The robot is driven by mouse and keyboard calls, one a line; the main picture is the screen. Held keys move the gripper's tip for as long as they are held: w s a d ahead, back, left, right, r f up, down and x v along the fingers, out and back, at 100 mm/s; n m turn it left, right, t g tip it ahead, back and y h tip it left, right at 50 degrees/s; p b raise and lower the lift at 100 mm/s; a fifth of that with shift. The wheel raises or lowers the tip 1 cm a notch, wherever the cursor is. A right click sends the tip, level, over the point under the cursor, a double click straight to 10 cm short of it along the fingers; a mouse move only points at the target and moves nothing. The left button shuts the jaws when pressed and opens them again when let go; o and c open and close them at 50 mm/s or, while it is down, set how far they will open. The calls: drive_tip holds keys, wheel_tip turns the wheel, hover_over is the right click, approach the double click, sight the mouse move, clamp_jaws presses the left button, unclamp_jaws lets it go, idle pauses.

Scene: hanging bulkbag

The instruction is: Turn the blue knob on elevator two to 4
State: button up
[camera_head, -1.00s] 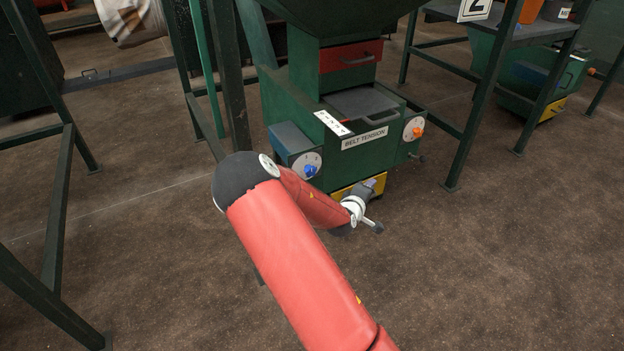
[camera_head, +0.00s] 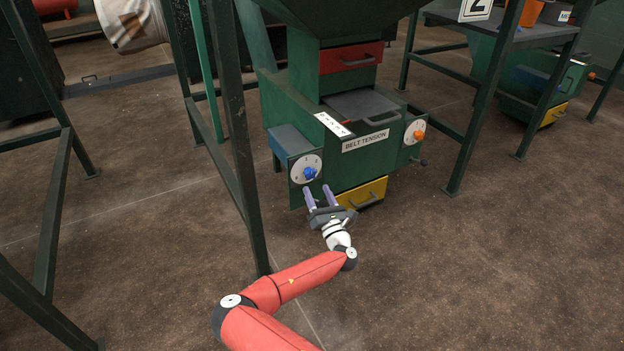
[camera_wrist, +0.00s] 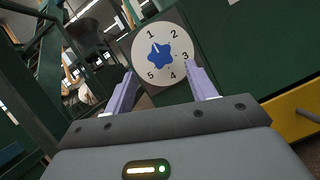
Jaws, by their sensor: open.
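The blue knob (camera_head: 309,173) sits on a round white dial (camera_head: 295,170) at the front left of the green machine (camera_head: 345,170) labelled BELT TENSION. In the wrist view, the star-shaped blue knob (camera_wrist: 159,55) is centred on the dial (camera_wrist: 140,42), with numbers 1 to 5 around it. A small pale mark on the knob lies toward the 1; its exact setting is hard to tell. My gripper (camera_head: 318,190) is open and empty, just in front of and slightly below the knob. In the wrist view its purple fingers (camera_wrist: 160,74) are apart, on either side below the dial, not visibly touching the knob.
An orange knob (camera_head: 418,135) is on the machine's right side. A yellow drawer (camera_head: 360,193) sits low beside my gripper, and a red drawer (camera_head: 350,57) above. A green post (camera_head: 232,130) stands left of the dial. A "2" sign (camera_head: 476,9) hangs upper right. Floor in front is clear.

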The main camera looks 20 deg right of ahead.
sight(311, 176)
drive_tip(key=x, duration=0.6)
drive_tip(key=shift+r, duration=0.1)
drive_tip(key=shift+c, duration=0.5)
drive_tip(key=c, duration=0.9)
